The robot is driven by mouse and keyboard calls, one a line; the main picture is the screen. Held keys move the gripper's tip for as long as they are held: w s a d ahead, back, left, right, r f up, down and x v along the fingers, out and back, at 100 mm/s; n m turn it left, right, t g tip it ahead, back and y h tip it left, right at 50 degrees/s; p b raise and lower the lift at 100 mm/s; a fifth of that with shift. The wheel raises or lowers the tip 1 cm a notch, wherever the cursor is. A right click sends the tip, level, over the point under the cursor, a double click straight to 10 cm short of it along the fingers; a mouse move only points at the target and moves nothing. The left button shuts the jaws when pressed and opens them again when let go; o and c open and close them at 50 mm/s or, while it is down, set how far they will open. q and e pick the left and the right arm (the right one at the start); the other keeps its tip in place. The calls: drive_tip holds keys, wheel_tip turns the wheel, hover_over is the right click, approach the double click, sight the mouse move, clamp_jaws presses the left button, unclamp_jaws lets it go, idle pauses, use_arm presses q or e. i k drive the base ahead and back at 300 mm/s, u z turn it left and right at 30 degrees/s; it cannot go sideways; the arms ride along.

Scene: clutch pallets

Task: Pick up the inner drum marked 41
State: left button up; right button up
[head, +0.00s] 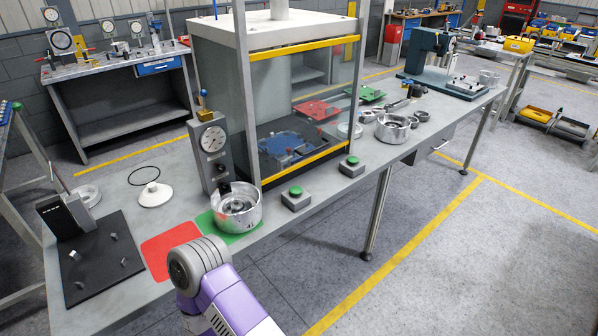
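A silvery open-topped metal drum (253,219) stands upright on the green mat (256,236) near the front edge of the bench. Small dark marks show on its front wall, too small to read for certain as 41. A dial gauge on a stand (213,143) rises right behind it. A second metal drum (393,133) with parts inside stands farther along the bench, right of the press cabinet; I see no readable mark on it. A purple and grey link of my arm comes in from the bottom, just in front of the near drum. Neither gripper shows.
A red mat (168,252) lies bare left of the green one. Two green-button boxes (296,199) (351,167) line the front edge. A glass-fronted cabinet (300,110) blocks the bench middle. A black pad (92,262), white knobbed disc (154,194) and black ring (144,176) lie left.

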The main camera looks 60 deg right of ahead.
sight(245, 222)
drive_tip(key=u, duration=1.4)
drive_tip(key=k, duration=1.95)
drive_tip(key=z, duration=2.9)
drive_tip(key=k, duration=0.1)
drive_tip(key=u, duration=0.15)
